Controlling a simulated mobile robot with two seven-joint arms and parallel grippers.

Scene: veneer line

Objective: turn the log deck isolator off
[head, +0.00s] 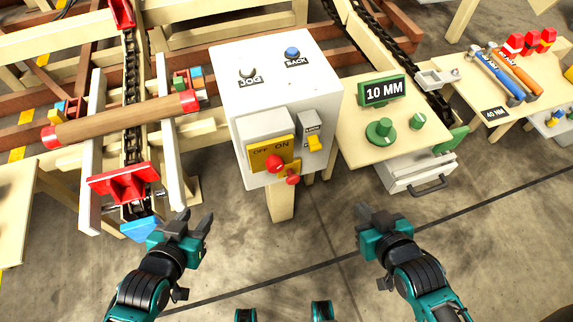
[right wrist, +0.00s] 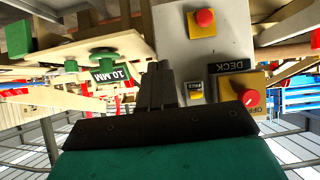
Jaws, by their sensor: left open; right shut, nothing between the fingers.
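The isolator is a grey box with a yellow plate (head: 267,153) marked OFF and ON, on the front of a white control box (head: 270,80). Its red knob (head: 275,163) sits low on the plate; I cannot tell which mark it points to. In the right wrist view the red knob (right wrist: 248,97) is on a yellow plate beside a DECK label (right wrist: 231,67). My left gripper (head: 197,224) is open and empty, below and left of the box. My right gripper (head: 368,213) is shut and empty, below and right of it, apart from the isolator.
A small yellow switch (head: 314,142) is right of the isolator, and another red knob (head: 292,179) is below. JOG and BACK buttons (head: 292,53) are on top. A log (head: 125,118) lies on the chain deck at left. A table with a 10 MM sign (head: 382,90) stands at right.

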